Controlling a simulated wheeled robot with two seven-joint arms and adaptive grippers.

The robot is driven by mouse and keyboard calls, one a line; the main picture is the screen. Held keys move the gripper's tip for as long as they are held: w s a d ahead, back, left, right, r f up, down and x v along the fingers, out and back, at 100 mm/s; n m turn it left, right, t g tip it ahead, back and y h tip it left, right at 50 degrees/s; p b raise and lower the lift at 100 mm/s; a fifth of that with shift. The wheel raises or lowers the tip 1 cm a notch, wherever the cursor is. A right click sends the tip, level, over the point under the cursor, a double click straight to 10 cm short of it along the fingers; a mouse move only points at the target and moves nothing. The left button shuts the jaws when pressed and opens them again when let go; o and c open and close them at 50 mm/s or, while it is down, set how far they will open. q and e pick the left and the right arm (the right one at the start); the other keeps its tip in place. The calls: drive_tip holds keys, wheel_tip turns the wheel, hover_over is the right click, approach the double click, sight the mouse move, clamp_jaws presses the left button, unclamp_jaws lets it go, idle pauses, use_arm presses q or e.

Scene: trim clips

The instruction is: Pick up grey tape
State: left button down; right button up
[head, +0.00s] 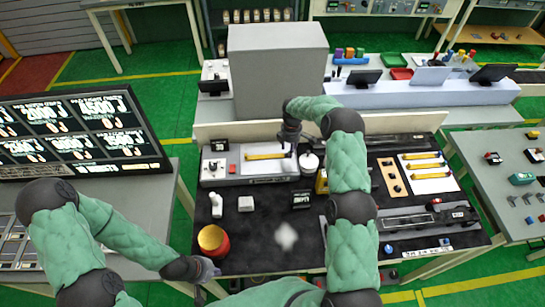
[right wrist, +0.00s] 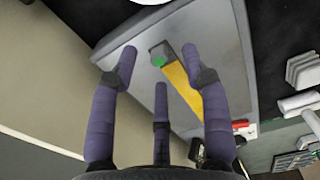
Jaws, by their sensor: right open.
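I cannot make out a roll that is clearly grey tape. A round whitish item (head: 309,161) stands right of the grey platform (head: 222,173); a pale ridged round item (right wrist: 302,70) shows at the right wrist view's right edge. A yellow strip (head: 266,156) lies on the platform; in the right wrist view the strip (right wrist: 180,86) ends in a small grey block with a green spot. My right gripper (head: 291,146) is open over the platform, its fingers (right wrist: 158,68) spread around the strip's end, apparently empty. My left gripper (head: 212,272) is low by the table's front left; its jaw state is unclear.
A red and yellow cylinder (head: 213,241) stands near my left gripper. A white bottle (head: 216,205), white block (head: 245,203) and dark box (head: 301,199) stand on the dark mat. The mat's front middle is mostly clear.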

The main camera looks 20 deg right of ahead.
wheel_tip(320, 180, down, 3)
drive_tip(key=shift+w+r+b, duration=0.15)
drive_tip(key=shift+r+b, duration=0.05)
drive_tip(key=shift+b, duration=0.1)
drive_tip(key=shift+r, duration=0.1)
drive_tip(key=shift+c, duration=0.6)
clamp_jaws()
